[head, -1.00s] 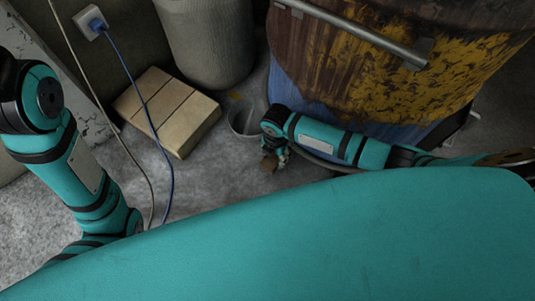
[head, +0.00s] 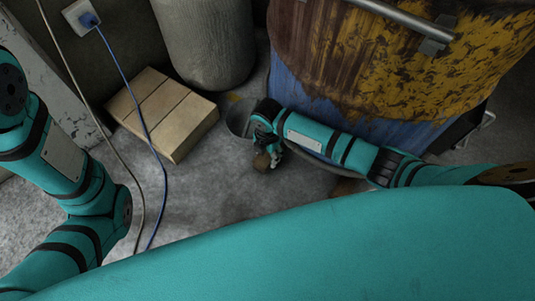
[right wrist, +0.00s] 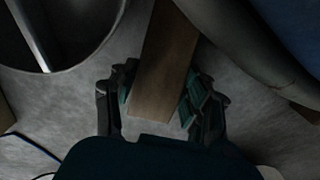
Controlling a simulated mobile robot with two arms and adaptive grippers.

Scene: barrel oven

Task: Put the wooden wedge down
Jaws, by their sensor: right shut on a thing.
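The wooden wedge (head: 261,162) is a small brown block in the head view, low over the concrete floor near the barrel. My right gripper (head: 268,151) is shut on it. In the right wrist view the wedge (right wrist: 165,65) is a long brown piece between the two finger pads of the right gripper (right wrist: 160,88). Its far end runs out of the top of the picture. I cannot tell whether it touches the floor. My left arm shows at the left of the head view, but its gripper is out of view.
A metal bucket (head: 236,110) stands just behind the right gripper, partly hidden by it. The rusty barrel oven (head: 385,70) is at the right. A wooden box (head: 165,110) and a blue cable (head: 135,90) lie to the left. Bare floor (head: 205,185) shows in front of the box.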

